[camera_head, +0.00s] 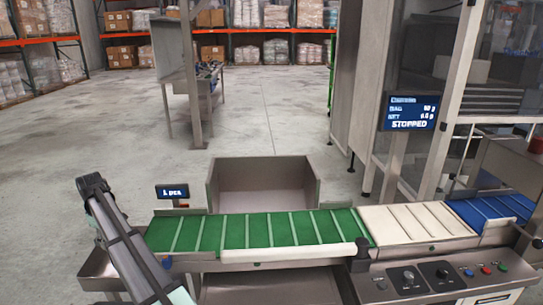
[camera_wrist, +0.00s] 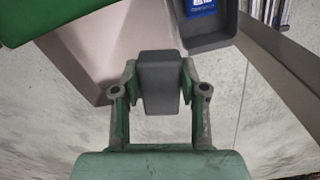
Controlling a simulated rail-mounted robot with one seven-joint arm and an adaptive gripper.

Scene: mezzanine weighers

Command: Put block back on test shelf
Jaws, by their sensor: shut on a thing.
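A dark grey block (camera_wrist: 161,82) with a tapered front is between the two fingers of my gripper (camera_wrist: 160,98) in the wrist view. The fingers are shut on its sides, and it hangs clear above the floor. In the head view, my gripper and the block cannot be made out. A small grey tray (camera_wrist: 212,38) with a raised rim is at the top right of the wrist view, beyond the block, with a blue labelled item (camera_wrist: 201,7) at its far end. I cannot tell whether this tray is the test shelf.
A green conveyor belt (camera_head: 255,230) leads right to a white section (camera_head: 415,223) and a blue one (camera_head: 490,212). An open grey bin (camera_head: 263,180) stands behind it. A screen (camera_head: 411,112) reads STOPPED. A control panel (camera_head: 425,280) is at front right. The floor behind is mostly clear.

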